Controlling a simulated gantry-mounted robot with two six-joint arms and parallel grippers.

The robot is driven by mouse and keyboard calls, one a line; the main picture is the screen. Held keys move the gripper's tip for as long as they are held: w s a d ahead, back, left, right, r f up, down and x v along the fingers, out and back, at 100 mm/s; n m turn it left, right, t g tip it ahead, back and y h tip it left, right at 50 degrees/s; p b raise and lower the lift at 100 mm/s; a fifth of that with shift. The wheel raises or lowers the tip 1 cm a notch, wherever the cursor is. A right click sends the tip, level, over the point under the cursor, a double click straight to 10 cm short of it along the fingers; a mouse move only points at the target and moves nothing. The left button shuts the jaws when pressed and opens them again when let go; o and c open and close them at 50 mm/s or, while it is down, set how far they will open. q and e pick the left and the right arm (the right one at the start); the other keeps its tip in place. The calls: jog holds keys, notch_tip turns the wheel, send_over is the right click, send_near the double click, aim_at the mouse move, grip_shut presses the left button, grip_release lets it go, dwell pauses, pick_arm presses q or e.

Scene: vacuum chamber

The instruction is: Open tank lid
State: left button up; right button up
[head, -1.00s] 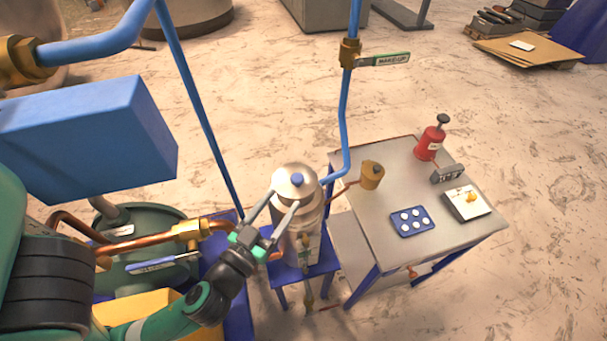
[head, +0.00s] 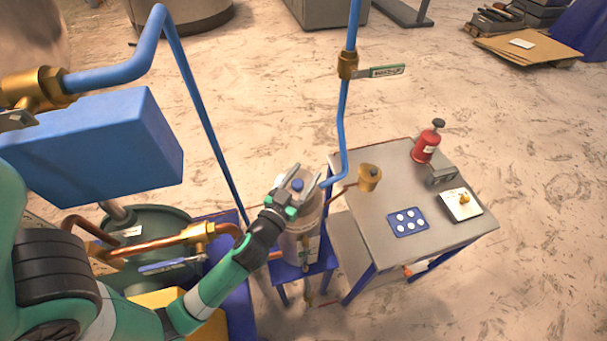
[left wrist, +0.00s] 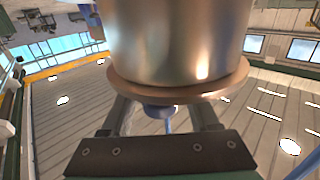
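The tank (head: 301,246) is a silvery upright cylinder on a small blue stand, with a blue knob (head: 297,186) on top of its lid. In the left wrist view the tank body (left wrist: 180,40) fills the upper middle, upside down, with the lid's wide rim (left wrist: 180,90) and the blue knob (left wrist: 160,109) below it. My left gripper (head: 299,177) is open over the lid, one finger on each side of the knob. In the left wrist view gaps show between the knob and both fingers. The gripper partly hides the lid in the head view. My right gripper is out of view.
A blue pipe with a brass valve (head: 347,66) rises just behind the tank. A copper pipe (head: 150,243) runs close to my left forearm. A metal table (head: 440,230) to the right bears a red bottle (head: 425,148), a brass piece (head: 369,178) and a blue tray (head: 393,231).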

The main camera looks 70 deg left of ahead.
pick_arm(q)
grip_shut()
dwell(1.2)
